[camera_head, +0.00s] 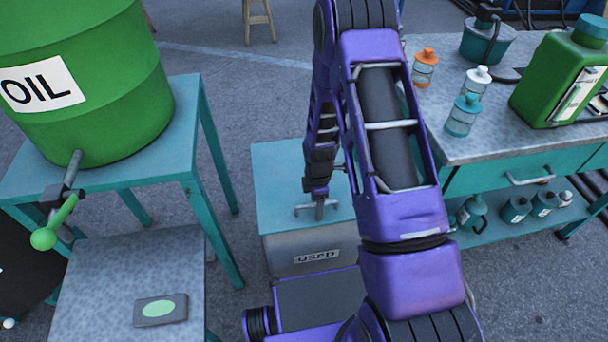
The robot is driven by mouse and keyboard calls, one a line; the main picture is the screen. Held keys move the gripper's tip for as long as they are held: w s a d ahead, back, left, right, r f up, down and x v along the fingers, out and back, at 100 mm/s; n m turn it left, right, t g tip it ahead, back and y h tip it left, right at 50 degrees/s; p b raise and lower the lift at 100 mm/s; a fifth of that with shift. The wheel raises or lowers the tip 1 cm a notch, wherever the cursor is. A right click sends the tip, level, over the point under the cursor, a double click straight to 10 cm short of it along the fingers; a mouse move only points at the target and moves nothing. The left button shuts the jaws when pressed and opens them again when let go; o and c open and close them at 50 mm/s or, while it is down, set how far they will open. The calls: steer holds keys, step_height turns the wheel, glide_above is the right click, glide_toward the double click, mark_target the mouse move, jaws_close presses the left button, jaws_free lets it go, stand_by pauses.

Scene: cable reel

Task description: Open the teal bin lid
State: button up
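The teal bin lid (278,178) lies flat on top of a grey bin (300,254) with a "USED" label on its front. The lid looks closed. A grey metal bar handle (303,209) shows near the lid's front edge. My gripper (318,198) points down at this handle, close to it or touching it. Its fingers are small and dark here, and I cannot tell whether they are around the handle. My purple arm hides the right part of the lid and bin.
A green oil drum (90,85) with a tap stands on a teal stand (185,130) at left. A workbench (480,140) with bottles and a green canister (560,80) stands at right. A grey surface with a small pad (161,309) is at lower left. Floor shows behind the bin.

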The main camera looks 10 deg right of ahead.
jaws_close()
steer(key=shift+r, duration=0.1)
